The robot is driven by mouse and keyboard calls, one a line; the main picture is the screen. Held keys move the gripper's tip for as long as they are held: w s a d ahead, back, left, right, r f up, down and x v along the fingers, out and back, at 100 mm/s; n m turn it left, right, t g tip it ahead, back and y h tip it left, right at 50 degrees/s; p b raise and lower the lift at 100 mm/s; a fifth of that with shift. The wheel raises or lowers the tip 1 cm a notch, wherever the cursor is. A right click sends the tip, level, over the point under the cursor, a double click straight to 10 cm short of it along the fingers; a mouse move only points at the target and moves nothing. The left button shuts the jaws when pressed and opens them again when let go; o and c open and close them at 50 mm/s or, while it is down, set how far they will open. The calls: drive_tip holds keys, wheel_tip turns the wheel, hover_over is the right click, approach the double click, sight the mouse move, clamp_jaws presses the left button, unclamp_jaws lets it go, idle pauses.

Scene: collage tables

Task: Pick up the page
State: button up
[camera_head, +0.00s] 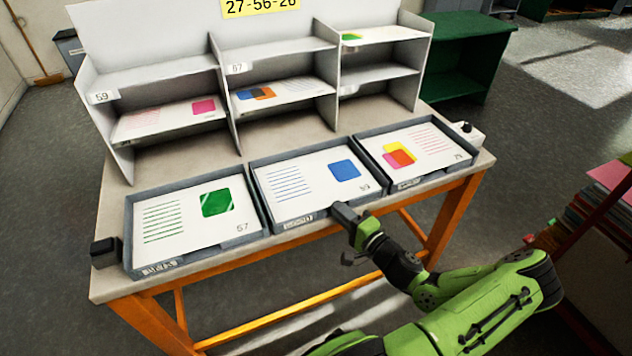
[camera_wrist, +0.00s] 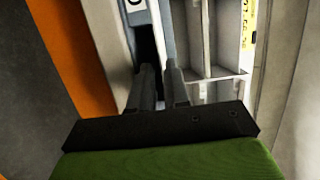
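Three white pages lie in three grey trays on the table. The left page (camera_head: 181,229) has green lines and a green square. The middle page (camera_head: 315,184) has blue lines and a blue square. The right page (camera_head: 415,137) has pink lines and overlapping yellow, orange and red shapes. My gripper (camera_head: 348,236) is at the table's front edge, by the front of the middle tray (camera_head: 329,213). In the wrist view, my gripper (camera_wrist: 159,72) shows two dark fingers with a gap between them and no page in it. I cannot tell which page the task means.
A white shelf unit (camera_head: 228,97) stands at the back of the table (camera_head: 108,208), with several pages in its cubbies. A black box (camera_head: 106,252) sits at the front left corner, and a white device (camera_head: 468,133) at the right. A green cabinet (camera_head: 455,65) stands behind.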

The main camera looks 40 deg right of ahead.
sight(328, 199)
drive_tip(key=w+b, duration=0.1)
drive_tip(key=w, duration=0.4)
drive_tip(key=shift+w+d, duration=0.15)
drive_tip(key=shift+w, duration=0.25)
drive_tip(key=shift+s, duration=0.1)
clamp_jaws()
drive_tip(key=shift+r, duration=0.1)
